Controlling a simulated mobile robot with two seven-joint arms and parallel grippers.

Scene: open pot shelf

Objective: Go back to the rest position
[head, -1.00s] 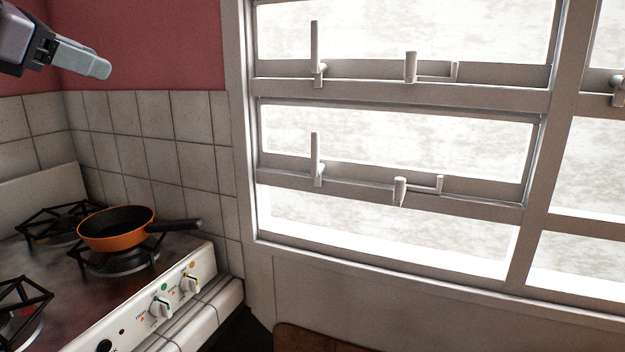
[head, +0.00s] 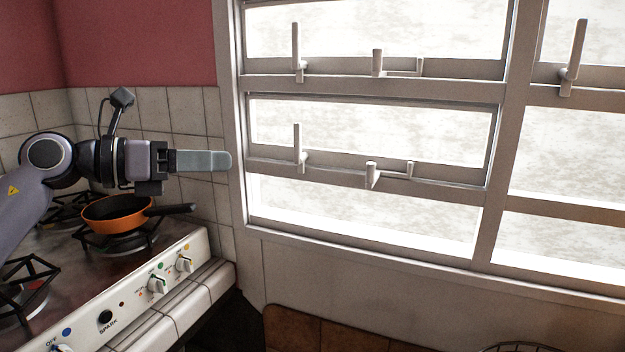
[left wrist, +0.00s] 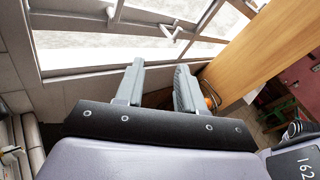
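My left gripper (head: 205,160) is stretched out level in the head view, pointing right. It shows in front of the tiled wall and above the stove, with its tip close to the window frame's left edge in the picture. In the left wrist view its two grey fingers (left wrist: 160,68) stand apart with nothing between them, so it is open and empty. My right gripper is in neither view.
An orange frying pan (head: 116,212) sits on a burner of the white stove (head: 135,303). A barred window (head: 368,90) fills the right. A brown tiled surface (head: 340,335) lies below it. A wooden panel (left wrist: 245,55) shows in the wrist view.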

